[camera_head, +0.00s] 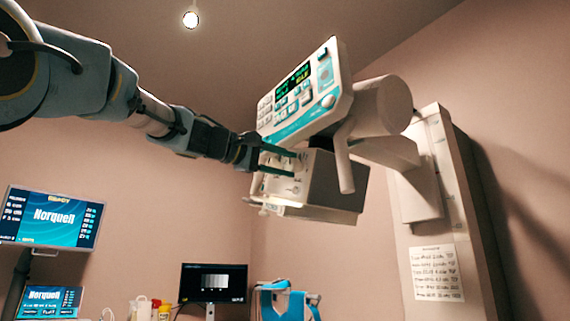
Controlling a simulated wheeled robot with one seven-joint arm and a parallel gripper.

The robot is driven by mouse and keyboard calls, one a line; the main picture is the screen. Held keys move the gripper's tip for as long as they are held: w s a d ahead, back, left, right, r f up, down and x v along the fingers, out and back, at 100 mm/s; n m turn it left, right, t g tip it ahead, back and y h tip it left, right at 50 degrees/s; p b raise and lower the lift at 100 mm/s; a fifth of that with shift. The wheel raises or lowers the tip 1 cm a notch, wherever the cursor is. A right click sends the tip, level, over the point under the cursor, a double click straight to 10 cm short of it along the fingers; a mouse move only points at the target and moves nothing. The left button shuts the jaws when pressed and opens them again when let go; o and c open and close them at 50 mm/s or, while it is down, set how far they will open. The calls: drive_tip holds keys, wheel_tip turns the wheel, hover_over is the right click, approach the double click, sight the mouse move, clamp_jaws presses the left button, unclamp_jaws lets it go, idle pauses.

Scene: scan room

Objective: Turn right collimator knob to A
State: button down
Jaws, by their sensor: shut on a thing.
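The collimator (332,182) is a boxy housing under the x-ray head, with small pale knobs on its front face. My gripper (294,165) reaches it from the left, with its two teal fingers against that face. The fingers are closed about the right collimator knob (299,163), which is small and mostly hidden by them. The knob's pointer and the letter marks around it are too small to read.
The control panel (303,92) with its lit display juts out just above my gripper. A handle (344,160) hangs beside the collimator. The wall column (452,200) stands at right. Monitors (52,217) stand at lower left, well below my arm.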

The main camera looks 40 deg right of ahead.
drive_tip(key=shift+c, duration=2)
unclamp_jaws()
drive_tip(key=a+b, duration=0.3)
drive_tip(key=a, duration=0.8)
drive_tip(key=shift+w, duration=0.35)
drive_tip(key=shift+w+d+f, duration=0.1)
